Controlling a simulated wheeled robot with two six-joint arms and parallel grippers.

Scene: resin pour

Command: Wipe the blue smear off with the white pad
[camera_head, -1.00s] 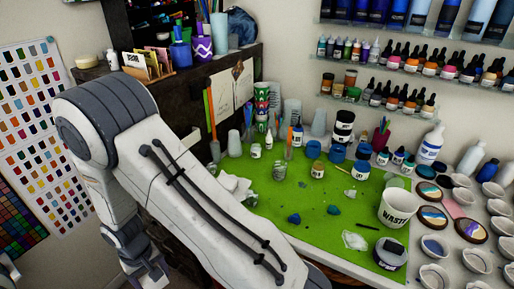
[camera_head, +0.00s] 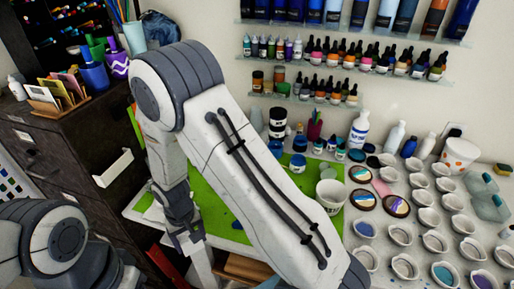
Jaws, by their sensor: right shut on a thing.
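My right arm comes up from the bottom, bends at the elbow, and reaches down to my right gripper (camera_head: 188,238), near the front edge of the green mat. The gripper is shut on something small. The fingertips are hard to make out, and I cannot see the white pad clearly. Pale white pieces (camera_head: 150,208) lie at the mat's left edge. A dark blue spot (camera_head: 237,225) shows on the green mat (camera_head: 212,200), right of the gripper and partly beside my forearm; the arm hides much of the mat. My left arm shows at the lower left, its gripper out of view.
A white waste cup (camera_head: 331,194) stands right of my forearm. Several small white cups (camera_head: 423,197) and round coloured discs (camera_head: 396,206) fill the right side. A white pump bottle (camera_head: 359,130) and jars stand behind. A dark cabinet (camera_head: 60,150) stands at left.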

